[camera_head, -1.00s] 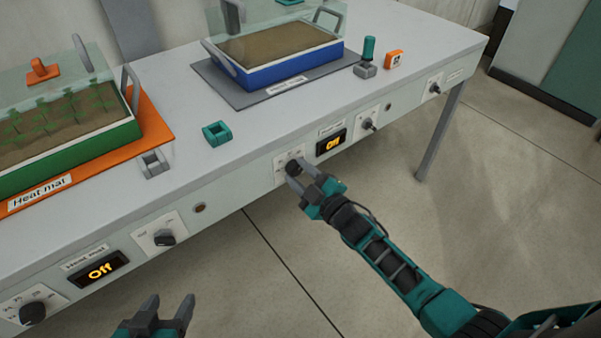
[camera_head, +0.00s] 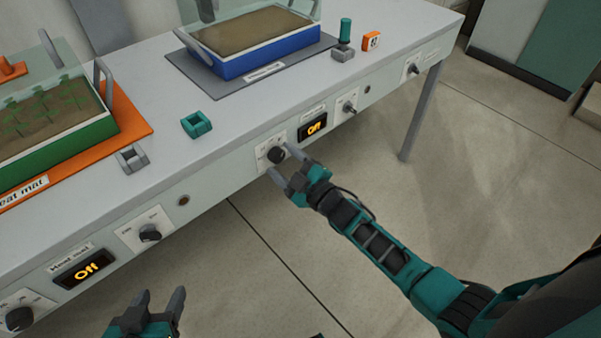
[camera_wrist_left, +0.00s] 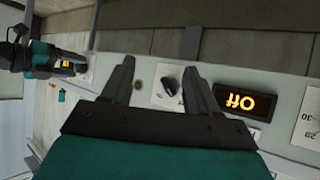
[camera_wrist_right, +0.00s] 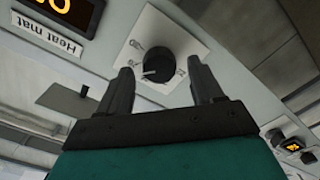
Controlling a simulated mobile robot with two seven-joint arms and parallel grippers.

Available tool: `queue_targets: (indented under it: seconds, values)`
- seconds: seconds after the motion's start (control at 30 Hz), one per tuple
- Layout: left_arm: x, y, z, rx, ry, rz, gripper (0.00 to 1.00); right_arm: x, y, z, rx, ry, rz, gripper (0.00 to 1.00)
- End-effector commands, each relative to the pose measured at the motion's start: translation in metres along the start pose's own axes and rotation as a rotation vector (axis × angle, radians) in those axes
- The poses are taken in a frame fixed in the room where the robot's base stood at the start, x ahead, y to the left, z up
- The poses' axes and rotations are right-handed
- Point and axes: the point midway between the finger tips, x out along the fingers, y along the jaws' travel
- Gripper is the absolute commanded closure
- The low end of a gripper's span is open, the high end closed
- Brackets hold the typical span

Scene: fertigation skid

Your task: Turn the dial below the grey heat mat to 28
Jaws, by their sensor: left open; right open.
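The grey heat mat (camera_head: 185,68) lies on the bench under a blue tray (camera_head: 270,55). Below it, on the front panel, is a black round dial (camera_head: 276,155) on a white plate, beside a display (camera_head: 312,126) reading Off. My right gripper (camera_head: 281,162) is open at this dial. In the right wrist view the dial (camera_wrist_right: 158,65) shows between and just beyond the fingertips; I cannot tell whether they touch it. A white pointer mark shows on its lower left. My left gripper (camera_head: 162,302) is open and empty, low in front of the panel's left part.
An orange mat (camera_head: 135,122) with a green tray lies at left; below it are another Off display (camera_head: 83,269), a dial (camera_head: 18,318) and a switch knob (camera_head: 150,233). Another knob (camera_head: 349,108) sits right of the nearer display. Floor before the bench is clear.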

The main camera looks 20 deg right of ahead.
Motion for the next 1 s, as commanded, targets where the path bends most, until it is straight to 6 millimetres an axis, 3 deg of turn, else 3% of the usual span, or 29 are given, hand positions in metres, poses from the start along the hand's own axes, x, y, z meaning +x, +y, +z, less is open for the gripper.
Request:
queue_targets:
  seconds: [0.53,0.73,1.0]
  values:
    - [-0.011,-0.007,0.002,0.011,-0.015,-0.017,0.40,-0.104,0.001,-0.001,0.000,-0.001,-0.001,0.34]
    - [-0.011,-0.010,0.002,0.012,-0.013,-0.023,0.40,-0.120,0.001,0.000,0.000,0.000,0.000,0.34]
    - [-0.010,-0.010,0.003,0.013,-0.014,-0.024,0.40,-0.122,0.001,0.000,-0.001,0.001,0.001,0.34]
